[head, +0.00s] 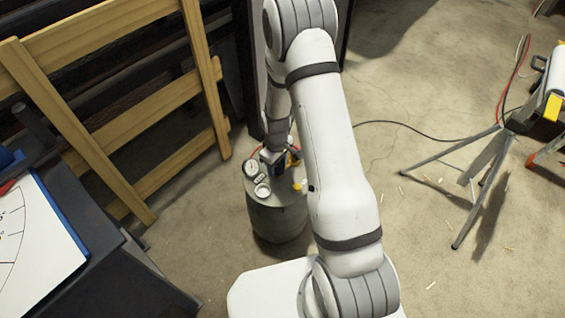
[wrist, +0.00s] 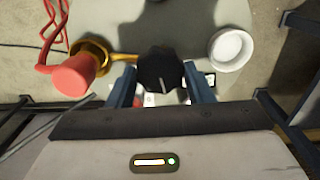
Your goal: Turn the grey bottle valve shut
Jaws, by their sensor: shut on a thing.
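The grey bottle (head: 277,222) stands upright on the floor beside my arm in the head view. Its pale top (wrist: 200,15) fills the upper wrist view. A black round knob (wrist: 158,62) with a white pointer line sits on top, joined to a brass pipe (wrist: 122,57). My gripper (wrist: 161,84) is shut on the knob, one blue-grey finger on each side. The pointer line points roughly down in the wrist view, towards my palm. In the head view my gripper (head: 272,156) is over the bottle top, and my arm partly hides it.
A white round gauge (wrist: 231,48) stands right of the knob. A red fitting (wrist: 74,76) with red hose is at left. In the head view, a wooden rack (head: 130,122) stands left, a dark bench (head: 110,255) lower left, and a tripod (head: 485,165) right. Floor between bottle and tripod is mostly clear.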

